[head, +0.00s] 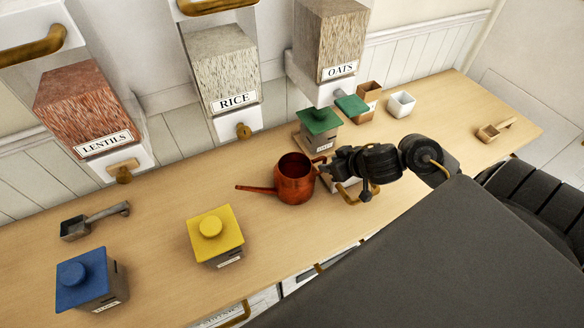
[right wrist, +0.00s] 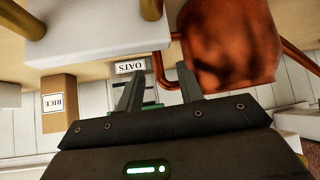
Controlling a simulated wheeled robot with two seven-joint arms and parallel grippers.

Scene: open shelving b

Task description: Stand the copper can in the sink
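The copper can (head: 295,179) stands upright on the wooden counter, its long spout pointing left. In the right wrist view the can (right wrist: 230,45) is close and blurred, at the upper right. My right gripper (head: 326,170) is just right of the can, on its handle side. In the right wrist view its two fingers (right wrist: 158,78) are apart, and the can's thin copper handle shows in the gap between them. I cannot tell whether they touch it. My left gripper is not in view. I cannot make out a sink in either view.
Yellow-lidded (head: 215,236), blue-lidded (head: 85,280) and green-lidded (head: 318,123) boxes stand on the counter (head: 160,215). A grey scoop (head: 95,220), a white cup (head: 401,104) and a wooden scoop (head: 494,130) lie around. Lentils, rice and oats dispensers hang above.

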